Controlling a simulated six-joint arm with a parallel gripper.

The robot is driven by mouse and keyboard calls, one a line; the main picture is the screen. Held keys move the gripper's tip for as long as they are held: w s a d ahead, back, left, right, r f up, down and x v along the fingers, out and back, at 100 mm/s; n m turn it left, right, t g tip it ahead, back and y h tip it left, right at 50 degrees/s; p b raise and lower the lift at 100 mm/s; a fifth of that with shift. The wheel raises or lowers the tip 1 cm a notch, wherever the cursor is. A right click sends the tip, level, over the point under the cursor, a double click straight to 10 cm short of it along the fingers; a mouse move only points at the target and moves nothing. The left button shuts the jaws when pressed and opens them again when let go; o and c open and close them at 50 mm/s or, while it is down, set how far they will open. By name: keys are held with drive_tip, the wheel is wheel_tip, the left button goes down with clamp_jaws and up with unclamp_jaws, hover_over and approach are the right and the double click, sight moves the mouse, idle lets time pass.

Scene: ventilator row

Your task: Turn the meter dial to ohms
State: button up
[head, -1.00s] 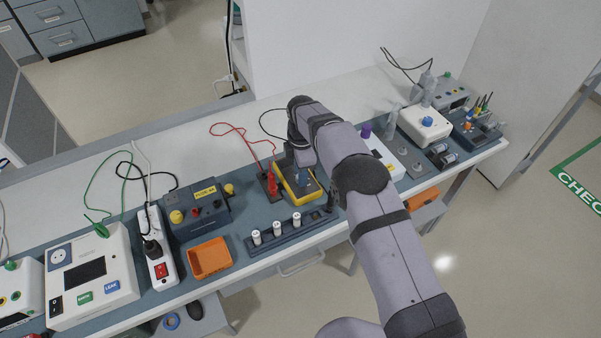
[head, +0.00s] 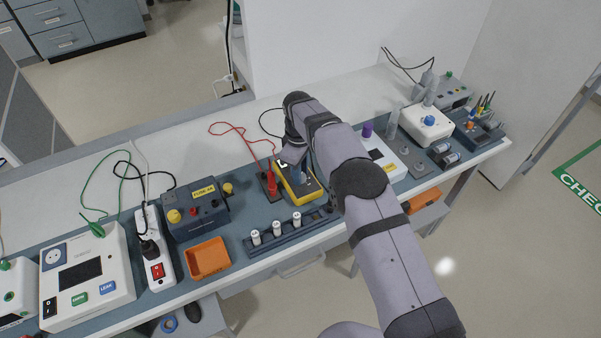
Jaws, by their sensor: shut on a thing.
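The yellow-edged meter (head: 311,196) lies on the blue-grey mat of the bench, near the middle of the head view. My gripper (head: 301,177) points down over the meter's face and is shut on the meter dial. The gripper hides most of the dial, so its pointer and setting cannot be read. The arm reaches in from the lower right and covers the area just right of the meter.
A red probe (head: 272,181) in a dark stand is close left of the meter. A rack with several white fuses (head: 276,229) lies in front. An orange tray (head: 208,257) and a fuse box (head: 205,206) stand to the left. A white unit (head: 390,165) is to the right.

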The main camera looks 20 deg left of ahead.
drive_tip(key=m, duration=0.5)
drive_tip(key=shift+m, duration=0.3)
drive_tip(key=m, duration=0.5)
drive_tip(key=shift+w+m+h, duration=0.15)
drive_tip(key=shift+m+h, duration=0.15)
drive_tip(key=o, duration=1)
drive_tip(key=shift+o, duration=0.2)
drive_tip(key=shift+a+r, duration=0.15)
drive_tip(key=shift+r, duration=3.6)
